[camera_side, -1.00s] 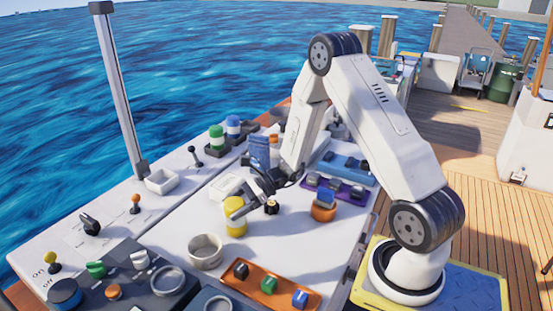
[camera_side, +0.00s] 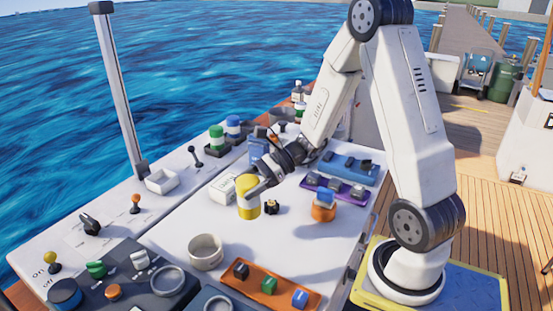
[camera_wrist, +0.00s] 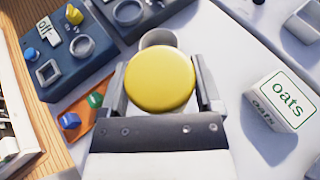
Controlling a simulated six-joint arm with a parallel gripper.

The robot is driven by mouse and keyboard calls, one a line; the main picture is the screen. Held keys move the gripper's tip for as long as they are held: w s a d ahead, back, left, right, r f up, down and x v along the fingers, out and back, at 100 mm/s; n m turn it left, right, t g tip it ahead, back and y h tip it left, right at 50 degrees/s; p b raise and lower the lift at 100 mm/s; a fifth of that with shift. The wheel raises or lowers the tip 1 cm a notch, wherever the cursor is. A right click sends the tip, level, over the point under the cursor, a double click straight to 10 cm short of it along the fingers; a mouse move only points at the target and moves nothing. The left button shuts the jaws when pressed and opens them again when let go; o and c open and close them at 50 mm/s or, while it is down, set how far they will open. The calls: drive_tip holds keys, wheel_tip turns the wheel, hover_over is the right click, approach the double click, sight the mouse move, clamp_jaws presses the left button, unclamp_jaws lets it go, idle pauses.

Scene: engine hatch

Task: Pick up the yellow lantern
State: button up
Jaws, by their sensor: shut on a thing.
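The yellow lantern (camera_side: 248,202) is a short yellow cylinder in the side view, near the middle of the white hatch top. In the wrist view its round yellow top (camera_wrist: 160,79) fills the space between the two fingers. My gripper (camera_side: 250,188) is shut on the lantern, with a finger on either side. It also shows in the wrist view (camera_wrist: 160,88). The lantern appears raised above the white surface, upright or nearly so. Its lower part is hidden in the wrist view.
A white oats box (camera_wrist: 281,101) stands close by the gripper. A grey-white cup (camera_side: 206,251) is in front. An orange tray (camera_side: 270,286) holds coloured blocks. A small black-and-gold item (camera_side: 271,207) and an orange pot (camera_side: 323,212) lie to the right.

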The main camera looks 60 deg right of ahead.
drive_tip(key=s+r, duration=0.4)
drive_tip(key=s, duration=0.4)
drive_tip(key=shift+s+a, duration=0.4)
drive_tip(key=shift+d, duration=0.1)
